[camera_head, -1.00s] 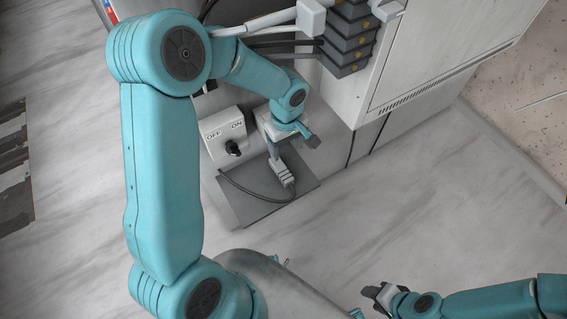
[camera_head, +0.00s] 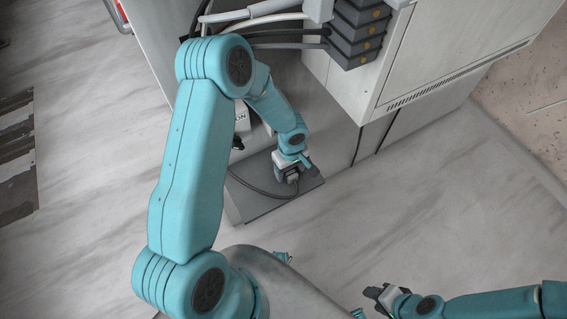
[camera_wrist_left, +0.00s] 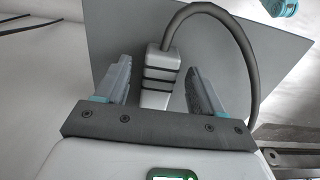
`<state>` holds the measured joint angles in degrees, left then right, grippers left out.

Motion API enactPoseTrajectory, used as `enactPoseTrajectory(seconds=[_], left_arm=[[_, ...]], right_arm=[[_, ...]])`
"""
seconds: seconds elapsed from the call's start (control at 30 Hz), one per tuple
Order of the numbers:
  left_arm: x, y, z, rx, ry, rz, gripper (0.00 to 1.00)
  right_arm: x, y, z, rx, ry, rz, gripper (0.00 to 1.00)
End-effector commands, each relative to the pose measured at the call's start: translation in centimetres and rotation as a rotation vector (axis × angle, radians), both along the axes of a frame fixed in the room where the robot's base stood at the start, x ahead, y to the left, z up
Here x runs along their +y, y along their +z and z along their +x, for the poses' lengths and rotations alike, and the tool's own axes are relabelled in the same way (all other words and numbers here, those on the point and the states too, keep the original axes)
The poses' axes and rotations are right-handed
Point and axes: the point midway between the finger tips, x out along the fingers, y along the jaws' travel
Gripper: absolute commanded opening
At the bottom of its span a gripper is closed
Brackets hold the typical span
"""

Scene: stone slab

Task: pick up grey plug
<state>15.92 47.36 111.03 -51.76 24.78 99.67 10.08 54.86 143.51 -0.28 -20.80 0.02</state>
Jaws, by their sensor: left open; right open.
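The grey plug (camera_wrist_left: 158,76) has dark bands and a dark cable (camera_wrist_left: 240,50) curving from its far end to the right. In the left wrist view it lies between the two fingers of my left gripper (camera_wrist_left: 160,88), with a gap on each side. In the head view my left gripper (camera_head: 287,174) is over the grey plate (camera_head: 245,200) and mostly covers the plug. My left gripper is open. My right gripper (camera_head: 376,296) is open and empty at the lower right, far from the plug.
A pale cabinet (camera_head: 430,50) stands behind and to the right of the plate. Dark stacked connectors (camera_head: 355,35) with cables are at the top. A switch box (camera_head: 241,118) is partly hidden behind my left arm. The marble-like floor at right is clear.

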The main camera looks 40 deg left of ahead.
Motion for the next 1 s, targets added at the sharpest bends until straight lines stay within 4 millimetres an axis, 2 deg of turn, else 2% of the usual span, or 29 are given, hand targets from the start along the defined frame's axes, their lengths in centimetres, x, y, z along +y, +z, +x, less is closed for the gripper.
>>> enactPoseTrajectory(seconds=[0.1,0.3,0.33,0.53,0.87,1.0], left_arm=[[0.0,-1.0,0.1,0.000,0.000,0.000,0.68],[0.0,-1.0,0.1,-0.001,0.001,0.000,0.68],[0.0,-1.0,0.1,-0.001,0.000,0.000,0.65],[0.0,-1.0,0.1,-0.001,0.000,0.000,0.00],[-0.1,-0.7,0.1,-0.002,0.000,0.000,0.00],[-0.3,0.7,0.1,-0.005,0.001,0.001,0.00]], right_arm=[[0.0,-0.1,0.0,0.000,0.000,0.000,0.43],[0.0,-0.1,0.0,0.000,0.000,0.000,0.43],[0.0,-0.1,0.0,0.000,0.000,0.000,0.43],[0.0,-0.1,0.0,0.000,0.000,0.000,0.43],[0.0,-0.3,0.0,0.000,0.000,0.000,0.43],[0.0,-0.3,0.0,0.000,0.000,0.000,0.43]])
